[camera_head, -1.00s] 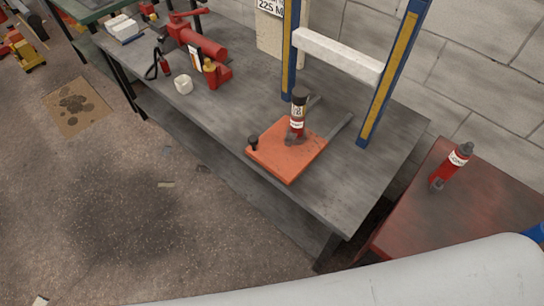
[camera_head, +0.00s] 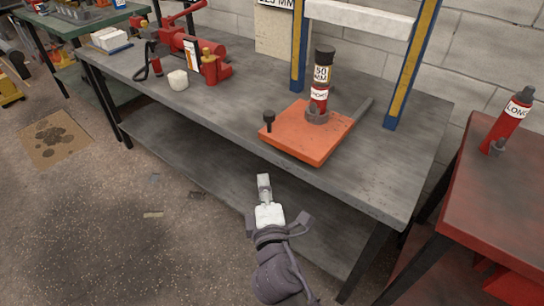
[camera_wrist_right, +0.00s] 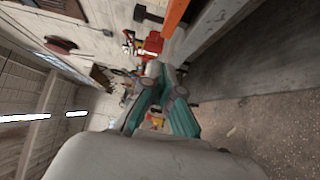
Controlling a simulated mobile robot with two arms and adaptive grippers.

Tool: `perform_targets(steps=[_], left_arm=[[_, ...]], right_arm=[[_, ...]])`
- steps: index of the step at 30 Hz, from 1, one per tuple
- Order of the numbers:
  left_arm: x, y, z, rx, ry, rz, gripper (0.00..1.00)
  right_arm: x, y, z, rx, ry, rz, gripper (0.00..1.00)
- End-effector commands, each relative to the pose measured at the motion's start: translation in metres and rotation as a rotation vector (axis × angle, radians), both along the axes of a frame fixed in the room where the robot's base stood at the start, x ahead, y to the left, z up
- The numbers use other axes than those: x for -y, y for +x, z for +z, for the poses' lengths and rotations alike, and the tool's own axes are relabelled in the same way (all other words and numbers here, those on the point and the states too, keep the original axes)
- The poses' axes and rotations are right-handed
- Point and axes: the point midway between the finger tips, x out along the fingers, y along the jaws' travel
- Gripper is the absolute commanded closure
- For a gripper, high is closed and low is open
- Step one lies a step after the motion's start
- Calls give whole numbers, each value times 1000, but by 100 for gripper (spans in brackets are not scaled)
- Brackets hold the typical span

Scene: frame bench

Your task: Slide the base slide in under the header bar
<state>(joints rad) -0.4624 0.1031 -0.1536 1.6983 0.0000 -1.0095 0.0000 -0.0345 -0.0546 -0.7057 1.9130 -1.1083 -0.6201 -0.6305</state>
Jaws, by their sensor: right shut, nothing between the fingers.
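The base slide (camera_head: 290,142) is an orange plate on the grey bench, with a black knob (camera_head: 268,118) at its near left corner. A red bottle jack (camera_head: 319,97) stands upright on it. The white header bar (camera_head: 358,18) spans two blue and yellow posts behind the slide; the slide lies in front of them. My right gripper (camera_head: 264,182) is shut and empty, in front of the bench's front edge, below and apart from the knob. Its teal fingers (camera_wrist_right: 165,82) show in the right wrist view, with the slide's orange edge (camera_wrist_right: 175,16) at the top. My left gripper is out of view.
A grey rail (camera_head: 364,110) runs back from the slide. A red table (camera_head: 490,190) at right holds another red jack (camera_head: 507,122). A red horizontal tool (camera_head: 190,45) and a white roll (camera_head: 178,80) stand left on the bench. The bench top (camera_head: 225,100) between is clear.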

Motion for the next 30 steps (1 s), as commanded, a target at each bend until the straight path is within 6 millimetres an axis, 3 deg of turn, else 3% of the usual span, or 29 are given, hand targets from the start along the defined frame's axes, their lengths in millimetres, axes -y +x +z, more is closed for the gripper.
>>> perform_targets(steps=[13, 15, 21, 30], left_arm=[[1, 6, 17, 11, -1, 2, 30], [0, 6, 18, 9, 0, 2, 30], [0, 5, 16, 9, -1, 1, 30], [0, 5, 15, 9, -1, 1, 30]], right_arm=[[-14, 90, 0, -1, 2, 0, 100], [-7, 100, 0, -2, 0, -2, 100], [6, 118, 0, -3, 2, 0, 100], [10, 122, 0, -5, 3, 1, 100]])
